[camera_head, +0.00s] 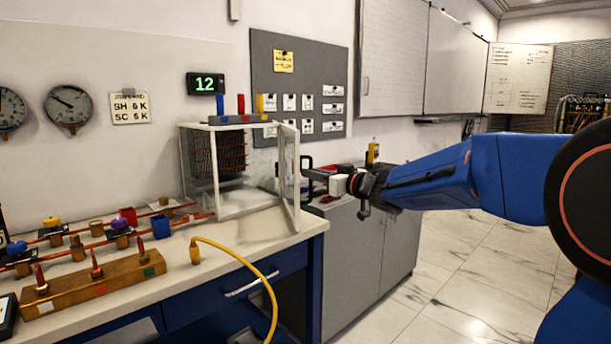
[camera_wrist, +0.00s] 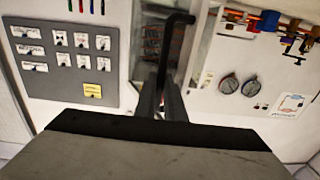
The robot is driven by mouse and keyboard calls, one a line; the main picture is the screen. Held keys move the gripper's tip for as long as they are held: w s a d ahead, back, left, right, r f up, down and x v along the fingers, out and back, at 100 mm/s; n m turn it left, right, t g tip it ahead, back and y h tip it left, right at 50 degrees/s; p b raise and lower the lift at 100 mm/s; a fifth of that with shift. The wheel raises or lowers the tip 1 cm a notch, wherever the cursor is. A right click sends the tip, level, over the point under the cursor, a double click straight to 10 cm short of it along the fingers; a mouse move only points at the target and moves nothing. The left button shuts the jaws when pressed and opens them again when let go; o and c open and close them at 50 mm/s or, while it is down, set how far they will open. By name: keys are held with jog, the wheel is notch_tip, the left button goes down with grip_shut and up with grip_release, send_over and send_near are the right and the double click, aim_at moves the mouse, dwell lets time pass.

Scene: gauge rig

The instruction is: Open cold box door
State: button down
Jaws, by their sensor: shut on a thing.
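The cold box (camera_head: 188,160) is a white-framed glass box on the bench, with a dark rack (camera_head: 230,152) inside. Its glazed door (camera_head: 289,172) stands open, swung out at the box's right side toward the camera. My gripper (camera_head: 314,179) is at the outer face of the door, reaching in from the right. In the wrist view, my gripper (camera_wrist: 166,106) is shut on the black bent door handle (camera_wrist: 180,19). The wrist body hides the lower part of that view, and the exact grip contact is small in the head view.
A wooden block (camera_head: 95,282) with pointed pieces, a yellow hose (camera_head: 240,262) and pipes with coloured fittings lie on the bench left of the box. A grey cabinet (camera_head: 365,250) stands below my forearm. The tiled floor at right is clear.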

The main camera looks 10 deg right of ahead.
jog(key=w+d+n+g+y, duration=0.6)
jog(key=w+d+g, duration=0.1)
jog(key=d, duration=0.5)
jog(key=shift+w+d+f+g, duration=0.15)
jog(key=shift+w+d+g, duration=0.15)
jog(key=shift+d, duration=0.1)
jog(key=c, duration=1.9)
grip_release()
jog(key=shift+o, duration=0.2)
jog(key=v, duration=1.7)
jog(key=shift+d, duration=0.15)
